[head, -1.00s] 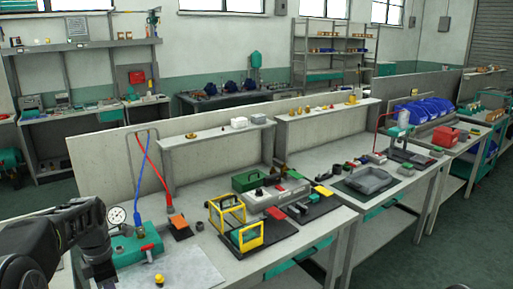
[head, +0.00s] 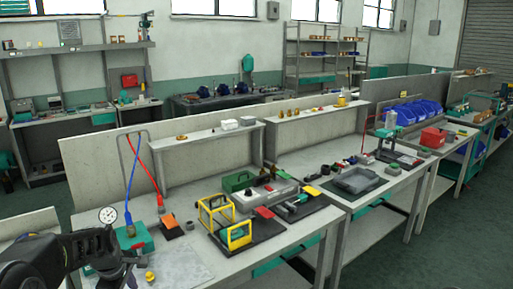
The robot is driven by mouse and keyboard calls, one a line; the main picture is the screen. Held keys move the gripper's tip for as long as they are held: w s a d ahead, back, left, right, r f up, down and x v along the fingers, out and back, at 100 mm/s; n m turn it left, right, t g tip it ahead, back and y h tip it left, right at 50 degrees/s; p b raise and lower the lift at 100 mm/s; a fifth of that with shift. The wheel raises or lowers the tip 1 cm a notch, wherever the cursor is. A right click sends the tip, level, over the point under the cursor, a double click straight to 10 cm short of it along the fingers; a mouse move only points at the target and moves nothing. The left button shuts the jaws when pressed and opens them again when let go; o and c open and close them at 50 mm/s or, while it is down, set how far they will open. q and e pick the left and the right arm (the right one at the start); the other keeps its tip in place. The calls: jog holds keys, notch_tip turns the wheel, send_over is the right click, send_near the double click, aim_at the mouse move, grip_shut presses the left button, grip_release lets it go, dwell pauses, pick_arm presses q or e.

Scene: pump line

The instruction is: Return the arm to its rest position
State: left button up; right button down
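My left arm (head: 45,262) comes in at the lower left, black and jointed. Its gripper (head: 112,272) is at the near left end of the workbench, in front of the teal pump unit (head: 138,243) with the round gauge (head: 108,215). The fingers are small and dark here, so I cannot tell whether they are open or shut, or whether they touch anything. My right gripper is not in view.
A small yellow-topped part (head: 150,277) stands on the grey plate (head: 188,262) close to the gripper. A yellow frame fixture (head: 238,236), a green box (head: 238,181) and a grey tray (head: 360,180) stand farther right. The floor at right is clear.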

pick_arm(q)
jog(key=s+d+f+m+h, duration=0.1)
jog(key=s+d+f+m, duration=0.1)
jog(key=d+f+m, duration=0.55)
jog(key=s+d+f+m+h, duration=0.1)
jog(key=s+d+f+m, duration=0.25)
jog(key=d+f, duration=0.55)
jog(key=s+d+f+m+g+h, duration=0.1)
jog(key=s+d+f, duration=0.3)
jog(key=s, duration=0.4)
jog(key=s+d+f+m+g+h, duration=0.1)
jog(key=s+d+f+m, duration=0.1)
jog(key=s+d+f, duration=0.2)
jog(key=s+d+f+m, duration=0.1)
jog(key=s+d+f, duration=0.3)
jog(key=s+d, duration=0.3)
jog(key=s, duration=0.5)
jog(key=shift+m+g+h, duration=0.4)
